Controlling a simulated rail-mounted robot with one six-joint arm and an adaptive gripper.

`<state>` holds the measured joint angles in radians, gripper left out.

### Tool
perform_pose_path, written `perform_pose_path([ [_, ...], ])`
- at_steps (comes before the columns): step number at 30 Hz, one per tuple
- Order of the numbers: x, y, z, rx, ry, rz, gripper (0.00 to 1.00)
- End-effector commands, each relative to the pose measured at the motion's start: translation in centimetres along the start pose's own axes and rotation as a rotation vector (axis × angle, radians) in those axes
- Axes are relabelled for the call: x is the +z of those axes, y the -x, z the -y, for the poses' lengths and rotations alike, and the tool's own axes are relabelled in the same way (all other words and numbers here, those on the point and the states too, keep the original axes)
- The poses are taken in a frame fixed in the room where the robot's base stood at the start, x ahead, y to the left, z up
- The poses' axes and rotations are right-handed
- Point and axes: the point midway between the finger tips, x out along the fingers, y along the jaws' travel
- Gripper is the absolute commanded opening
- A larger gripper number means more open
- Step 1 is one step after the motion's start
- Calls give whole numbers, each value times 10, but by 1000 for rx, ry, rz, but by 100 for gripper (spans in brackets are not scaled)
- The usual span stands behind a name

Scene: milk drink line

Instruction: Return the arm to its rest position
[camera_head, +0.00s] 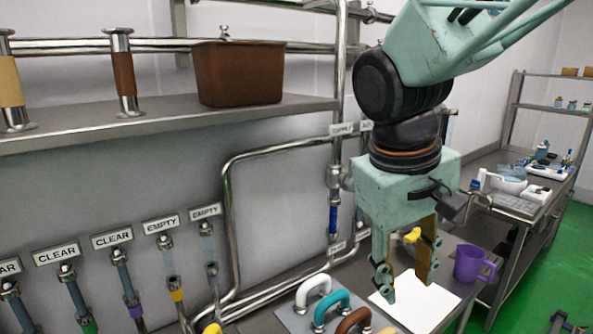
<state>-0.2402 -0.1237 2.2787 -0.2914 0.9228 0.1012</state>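My arm, pale green with black joints, comes down from the top right. My gripper (405,280) points downward at the right of centre, over or in front of a white sheet (418,300) on the bench. Its two fingers are apart, and I see no object held between them. A small yellow part (412,235) shows between the fingers; I cannot tell whether it belongs to something behind. A purple mug (473,264) stands to the right of the gripper, apart from it.
Coloured handles, white (314,290), teal (331,307) and brown, stand on the bench left of the gripper. Steel pipes (228,200) run along the wall. A shelf (150,122) holds a brown bin (238,73). A side bench (520,205) with lab items lies right, beside green floor (560,250).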

Motion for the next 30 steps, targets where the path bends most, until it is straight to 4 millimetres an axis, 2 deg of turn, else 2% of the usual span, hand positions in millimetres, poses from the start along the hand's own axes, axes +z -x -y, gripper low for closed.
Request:
perform_pose_path([
  [16, 71, 29, -4, -69, -137, -82, 35],
  [30, 126, 44, 4, -123, -246, -159, 35],
])
